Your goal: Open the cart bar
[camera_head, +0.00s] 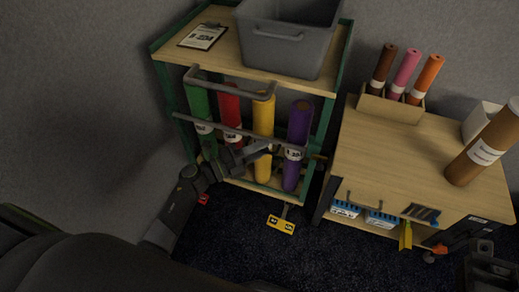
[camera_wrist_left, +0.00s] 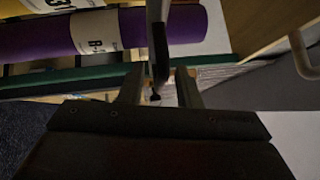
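The cart (camera_head: 170,62) has a green frame and a wooden top. Its grey cart bar (camera_head: 222,128) runs across the front, before green, red, yellow and purple rolls. My left gripper (camera_head: 268,147) is at the right part of the bar, in front of the yellow and purple rolls. In the left wrist view, its two fingers (camera_wrist_left: 160,88) stand apart, with the grey bar (camera_wrist_left: 159,35) running in toward the gap between them. I cannot tell if they touch it. A dark part at the lower right of the head view may be my right gripper (camera_head: 487,262); its fingers are unclear.
A grey bin (camera_head: 285,50) and a clipboard (camera_head: 203,36) are on the cart top. A U-shaped grey handle (camera_head: 228,88) juts out above the bar. A wooden desk (camera_head: 400,150) with several rolls stands close at the right.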

